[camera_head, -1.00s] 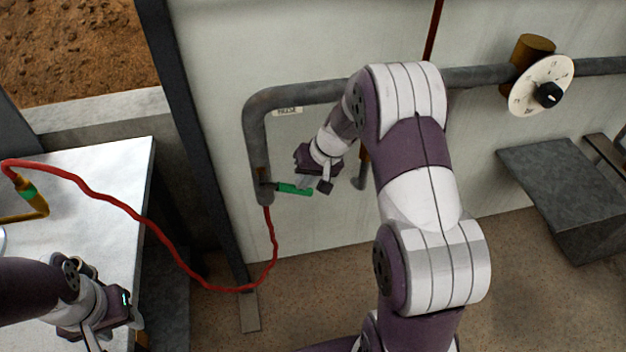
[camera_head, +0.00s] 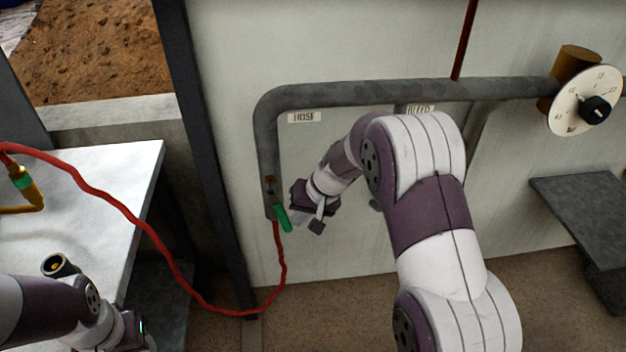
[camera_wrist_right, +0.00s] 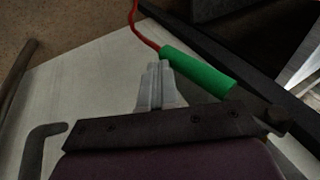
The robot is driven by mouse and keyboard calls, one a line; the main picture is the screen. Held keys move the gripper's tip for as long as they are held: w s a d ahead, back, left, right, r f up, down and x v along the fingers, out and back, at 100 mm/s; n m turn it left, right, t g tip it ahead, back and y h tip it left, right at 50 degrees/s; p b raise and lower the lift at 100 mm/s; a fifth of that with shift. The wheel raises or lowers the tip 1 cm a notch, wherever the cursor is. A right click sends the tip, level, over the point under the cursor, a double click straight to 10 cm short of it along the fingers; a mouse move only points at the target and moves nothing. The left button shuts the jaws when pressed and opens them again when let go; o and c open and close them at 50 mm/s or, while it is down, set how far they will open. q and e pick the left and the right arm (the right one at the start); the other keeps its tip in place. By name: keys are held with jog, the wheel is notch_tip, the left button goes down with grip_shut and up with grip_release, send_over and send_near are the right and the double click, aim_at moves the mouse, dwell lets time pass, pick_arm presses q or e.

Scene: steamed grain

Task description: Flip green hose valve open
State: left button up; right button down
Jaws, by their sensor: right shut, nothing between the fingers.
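The green valve handle (camera_head: 283,218) is at the lower end of the grey pipe, below the HOSE label (camera_head: 304,117). It points steeply down and slightly right in the head view. It also shows as a green bar in the right wrist view (camera_wrist_right: 198,72). My right gripper (camera_head: 308,224) is just right of the handle; its fingers (camera_wrist_right: 158,84) are shut with nothing between them. In the wrist view the fingertips are close beside the handle; whether they touch it I cannot tell. My left gripper (camera_head: 134,338) is at the bottom left, cut by the frame edge, its fingers not visible.
The red hose (camera_head: 180,268) hangs from the pipe end and loops left to the white table (camera_head: 110,180). The grey pipe (camera_head: 400,93) runs right to a round dial (camera_head: 585,100). A BLEED label (camera_head: 420,109) is partly hidden by my right arm. A grey ledge (camera_head: 585,195) stands right.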

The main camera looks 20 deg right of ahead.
jog(key=shift+w+a+f+b, duration=0.15)
jog(key=shift+a+f+b, duration=0.3)
jog(key=shift+a, duration=0.25)
jog(key=shift+a+f, duration=0.1)
